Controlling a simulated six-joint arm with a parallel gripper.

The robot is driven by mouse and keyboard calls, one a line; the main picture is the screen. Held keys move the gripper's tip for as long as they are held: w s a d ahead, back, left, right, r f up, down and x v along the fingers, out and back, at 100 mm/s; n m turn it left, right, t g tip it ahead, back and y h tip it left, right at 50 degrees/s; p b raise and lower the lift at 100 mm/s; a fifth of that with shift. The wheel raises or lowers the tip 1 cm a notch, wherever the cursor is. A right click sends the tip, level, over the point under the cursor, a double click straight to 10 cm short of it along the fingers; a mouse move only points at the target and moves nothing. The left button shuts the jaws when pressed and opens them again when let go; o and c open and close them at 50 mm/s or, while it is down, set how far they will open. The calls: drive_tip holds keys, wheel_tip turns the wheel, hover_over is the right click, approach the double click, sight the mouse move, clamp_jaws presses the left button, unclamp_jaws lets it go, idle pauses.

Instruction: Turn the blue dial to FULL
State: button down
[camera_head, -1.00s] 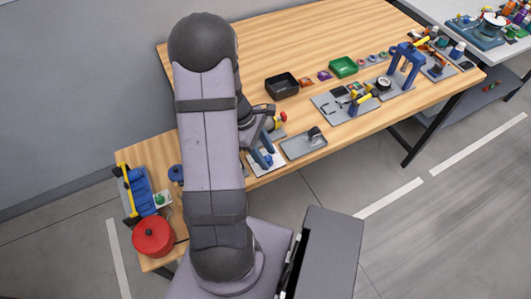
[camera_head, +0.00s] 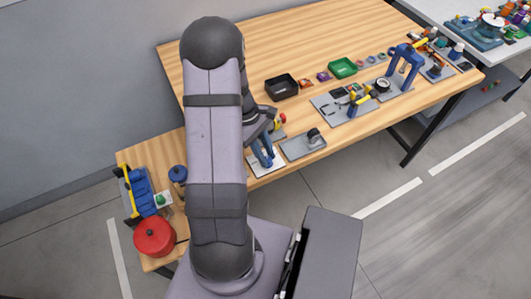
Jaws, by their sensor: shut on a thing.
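My gripper (camera_head: 262,122) shows only in part at the right side of my arm, above the near edge of the wooden bench. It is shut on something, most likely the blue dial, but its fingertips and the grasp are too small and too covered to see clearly. A slanted blue part (camera_head: 266,150) stands just below it on a pale plate (camera_head: 271,165). I cannot tell whether this is the dial. No FULL mark or dial scale can be read.
A grey plate with a small dark fitting (camera_head: 303,146) lies right of the pale plate. A black tray (camera_head: 281,86) and a green tray (camera_head: 342,68) stand behind. A red round pot (camera_head: 154,237) and a blue-topped item (camera_head: 178,174) are at left. The bench's back is clear.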

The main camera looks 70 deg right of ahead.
drive_tip(key=m, duration=0.2)
drive_tip(key=m+y, duration=0.1)
drive_tip(key=m, duration=0.1)
drive_tip(key=shift+d+m+t+p, duration=0.2)
drive_tip(key=shift+m+t+p, duration=0.1)
drive_tip(key=shift+t, duration=0.1)
drive_tip(key=m, duration=0.1)
drive_tip(key=m+t+y, duration=0.1)
drive_tip(key=m, duration=0.1)
drive_tip(key=shift+s+d+m, duration=0.1)
drive_tip(key=shift+s+m, duration=0.05)
drive_tip(key=shift+m, duration=0.15)
drive_tip(key=c, duration=1.5)
unclamp_jaws()
drive_tip(key=shift+c, duration=0.2)
drive_tip(key=shift+d+r, duration=0.2)
drive_tip(key=shift+r, duration=0.25)
drive_tip(key=b+v, duration=0.2)
drive_tip(key=v, duration=0.4)
drive_tip(key=shift+r, duration=0.2)
